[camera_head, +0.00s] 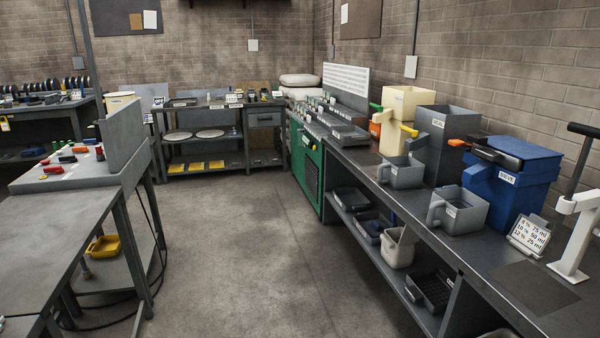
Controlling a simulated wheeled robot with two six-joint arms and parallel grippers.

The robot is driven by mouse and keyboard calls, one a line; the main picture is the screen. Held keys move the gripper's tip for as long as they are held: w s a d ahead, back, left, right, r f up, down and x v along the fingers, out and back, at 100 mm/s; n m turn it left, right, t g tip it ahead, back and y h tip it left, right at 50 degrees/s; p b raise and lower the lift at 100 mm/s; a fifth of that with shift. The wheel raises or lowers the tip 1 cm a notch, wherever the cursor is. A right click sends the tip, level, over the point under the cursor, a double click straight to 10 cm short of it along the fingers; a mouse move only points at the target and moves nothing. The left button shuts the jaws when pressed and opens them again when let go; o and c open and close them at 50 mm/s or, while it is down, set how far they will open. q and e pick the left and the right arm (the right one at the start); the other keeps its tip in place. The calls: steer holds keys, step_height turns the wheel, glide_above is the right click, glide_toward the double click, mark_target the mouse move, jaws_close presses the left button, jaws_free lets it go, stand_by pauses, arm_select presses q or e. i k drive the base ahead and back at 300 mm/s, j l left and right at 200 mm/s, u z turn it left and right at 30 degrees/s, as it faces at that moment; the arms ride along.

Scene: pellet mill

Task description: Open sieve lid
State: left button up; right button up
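The sieve is probably the blue box (532,188) with a small white label on its front, standing on the right-hand bench. Its top is a blue block (535,152), which looks shut down on the body. A dark flat piece (497,155) with an orange handle (463,143) lies at the top's left side, and I cannot tell whether it is part of the lid. A blue spout-like part sticks out to the left. Neither of my grippers is in view.
Grey jugs (460,208) stand left of the blue box on the dark bench (400,195). A grey bin (443,140) is behind them. A ratio card (528,236) and a white stand (575,235) are at the right. The floor (240,240) between benches is clear.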

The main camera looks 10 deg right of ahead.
mark_target(526, 151)
steer(key=i+z, duration=0.4)
steer(key=i+j+z, duration=0.15)
steer(key=z, duration=0.25)
steer(key=i+j+z, duration=0.25)
steer(key=i+z, duration=0.15)
steer(key=i+j+z, duration=0.3)
steer(key=z, duration=0.15)
